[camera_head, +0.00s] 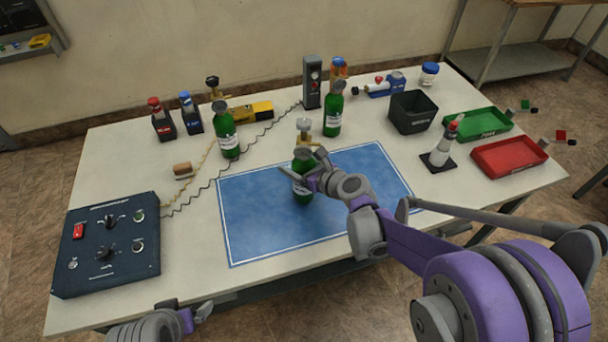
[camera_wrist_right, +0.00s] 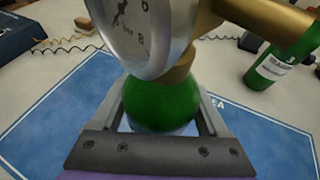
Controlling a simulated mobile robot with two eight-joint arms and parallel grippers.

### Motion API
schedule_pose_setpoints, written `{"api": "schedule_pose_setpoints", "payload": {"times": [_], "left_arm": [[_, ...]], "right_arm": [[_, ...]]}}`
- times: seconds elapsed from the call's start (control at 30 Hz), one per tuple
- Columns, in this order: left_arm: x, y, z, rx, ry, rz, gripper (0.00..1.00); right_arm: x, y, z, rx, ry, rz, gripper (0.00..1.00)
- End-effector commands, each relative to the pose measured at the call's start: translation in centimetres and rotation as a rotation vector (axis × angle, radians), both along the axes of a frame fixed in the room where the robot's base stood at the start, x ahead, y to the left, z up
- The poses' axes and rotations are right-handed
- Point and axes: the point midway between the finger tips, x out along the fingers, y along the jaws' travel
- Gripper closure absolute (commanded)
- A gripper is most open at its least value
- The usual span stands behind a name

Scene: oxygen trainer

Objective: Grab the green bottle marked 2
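Three green bottles are in the head view. One stands on the blue mat (camera_head: 265,225) and has a brass regulator (camera_head: 304,130) on top; this mat bottle (camera_head: 303,190) also shows in the right wrist view (camera_wrist_right: 165,105), under a round gauge (camera_wrist_right: 140,30). My right gripper (camera_head: 303,172) has its fingers on either side of it; whether they press on it is unclear. Its label is hidden. The back right bottle (camera_head: 333,118) is marked 3 in the wrist view (camera_wrist_right: 272,70). The left bottle's (camera_head: 227,135) number is too small to read. My left gripper (camera_head: 195,314) is at the front edge, apart from the bottles.
A control box (camera_head: 105,245) stands front left, with cords running from it. A black bin (camera_head: 412,112), a green tray (camera_head: 478,124), a red tray (camera_head: 510,157) and a spray bottle (camera_head: 445,145) stand on the right. Much of the mat is bare.

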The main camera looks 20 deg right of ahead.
Motion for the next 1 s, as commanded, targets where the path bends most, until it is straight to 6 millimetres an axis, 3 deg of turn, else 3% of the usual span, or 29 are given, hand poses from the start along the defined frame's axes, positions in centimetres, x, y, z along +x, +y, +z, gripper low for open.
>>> {"api": "schedule_pose_setpoints", "payload": {"times": [0.03,0.3,0.37,0.77,1.0], "left_arm": [[0.0,0.0,0.0,0.000,0.000,0.000,0.00],[0.0,0.0,0.0,0.000,0.000,0.000,0.00],[0.0,0.0,0.0,0.000,0.000,0.000,0.00],[0.0,0.0,0.0,0.000,0.000,0.000,0.00],[0.1,0.0,0.5,0.000,-0.002,0.000,0.00]], "right_arm": [[0.0,0.0,0.0,0.000,0.000,0.000,0.43],[0.0,0.0,0.0,0.000,0.000,0.000,0.92],[0.0,0.0,0.0,0.000,0.000,0.000,1.00],[0.0,0.0,0.3,0.000,-0.001,0.000,1.00],[0.0,0.0,2.7,0.001,-0.001,0.000,1.00]]}}
